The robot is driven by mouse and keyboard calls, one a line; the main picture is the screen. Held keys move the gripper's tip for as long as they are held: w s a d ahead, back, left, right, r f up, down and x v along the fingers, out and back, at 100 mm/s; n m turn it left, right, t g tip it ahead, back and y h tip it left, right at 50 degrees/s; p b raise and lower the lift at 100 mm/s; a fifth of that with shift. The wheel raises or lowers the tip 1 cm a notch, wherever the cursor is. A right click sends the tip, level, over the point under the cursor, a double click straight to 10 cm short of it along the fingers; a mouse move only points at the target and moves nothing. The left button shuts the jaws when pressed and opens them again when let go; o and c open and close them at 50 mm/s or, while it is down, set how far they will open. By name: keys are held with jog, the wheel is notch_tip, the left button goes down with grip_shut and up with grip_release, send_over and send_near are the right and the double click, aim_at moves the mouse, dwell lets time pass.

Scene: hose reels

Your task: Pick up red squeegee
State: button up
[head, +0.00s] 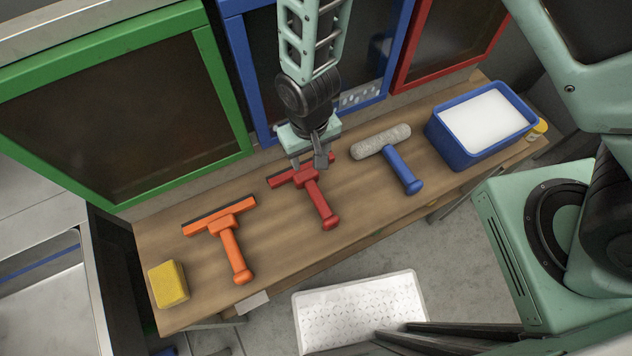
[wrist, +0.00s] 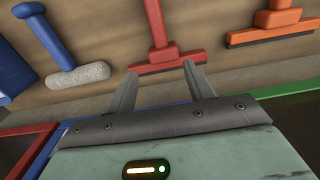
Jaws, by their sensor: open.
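The red squeegee (head: 318,200) lies on the wooden bench, its head toward the coloured frames and its handle toward the bench's front edge. It also shows in the wrist view (wrist: 160,42), just beyond my fingertips. My gripper (head: 309,164) is over the squeegee's head in the head view and hides part of it. In the wrist view my gripper (wrist: 158,80) is open, with its two fingers apart and nothing between them. The fingertips appear close to the head's edge; I cannot tell whether they touch it.
An orange squeegee (head: 231,244) and a yellow sponge (head: 168,284) lie to the left. A blue-handled roller (head: 402,168) and a blue tub (head: 456,152) with white contents are to the right. Green (head: 237,110), blue and red frames stand behind the bench. A white step (head: 297,318) is in front.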

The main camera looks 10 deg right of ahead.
aim_at(311, 184)
notch_tip(311, 184, down, 15)
jog(key=b, duration=1)
jog(key=shift+r, duration=0.1)
jog(key=c, duration=1.1)
jog(key=shift+c, duration=0.2)
jog(key=shift+a+r, duration=0.1)
jog(key=shift+r, duration=0.05)
notch_tip(311, 184, up, 9)
jog(key=shift+f+b, duration=0.1)
jog(key=shift+b, duration=0.8)
jog(key=shift+r, duration=0.45)
